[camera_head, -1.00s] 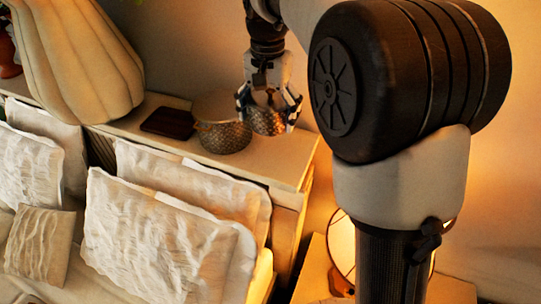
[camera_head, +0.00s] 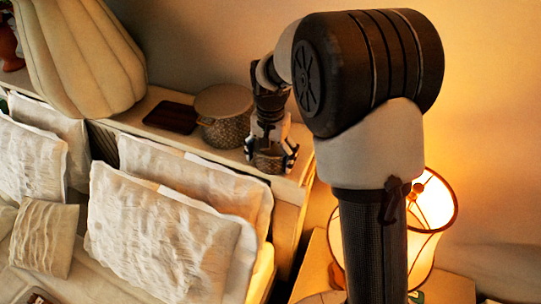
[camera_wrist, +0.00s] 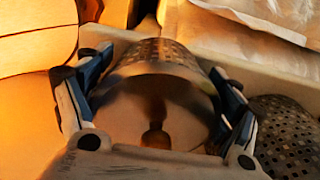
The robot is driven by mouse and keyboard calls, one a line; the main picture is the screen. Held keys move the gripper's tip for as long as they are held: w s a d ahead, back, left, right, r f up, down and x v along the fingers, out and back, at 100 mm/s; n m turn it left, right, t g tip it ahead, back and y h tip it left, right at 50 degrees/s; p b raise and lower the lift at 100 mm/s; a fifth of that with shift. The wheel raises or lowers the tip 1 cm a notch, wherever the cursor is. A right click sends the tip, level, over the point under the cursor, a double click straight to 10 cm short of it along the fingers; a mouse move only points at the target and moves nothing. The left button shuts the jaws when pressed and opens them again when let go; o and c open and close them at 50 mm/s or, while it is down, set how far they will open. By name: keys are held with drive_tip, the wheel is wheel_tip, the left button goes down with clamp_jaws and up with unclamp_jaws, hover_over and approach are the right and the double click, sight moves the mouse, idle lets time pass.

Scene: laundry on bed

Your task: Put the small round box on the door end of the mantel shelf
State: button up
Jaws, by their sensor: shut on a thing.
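My gripper (camera_head: 270,158) is shut on the small round box (camera_head: 268,163), a patterned metallic box. It is at the right end of the mantel shelf (camera_head: 290,185), low over or on the shelf top; I cannot tell whether it touches. In the wrist view the small round box (camera_wrist: 165,95) lies between the two fingers of my gripper (camera_wrist: 155,100), its lid facing the camera. The head view shows only part of the box below the fingers.
A larger round patterned box (camera_head: 225,115) stands on the shelf just left of my gripper; it also shows in the wrist view (camera_wrist: 285,130). A dark flat case (camera_head: 171,117) lies further left, near a big ribbed vase (camera_head: 85,60). White pillows (camera_head: 160,235) lean in front. A lit lamp (camera_head: 425,225) stands at right.

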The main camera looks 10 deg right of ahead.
drive_tip(key=shift+s, duration=0.1)
drive_tip(key=o, duration=1)
drive_tip(key=shift+f, duration=0.1)
drive_tip(key=shift+c, duration=0.2)
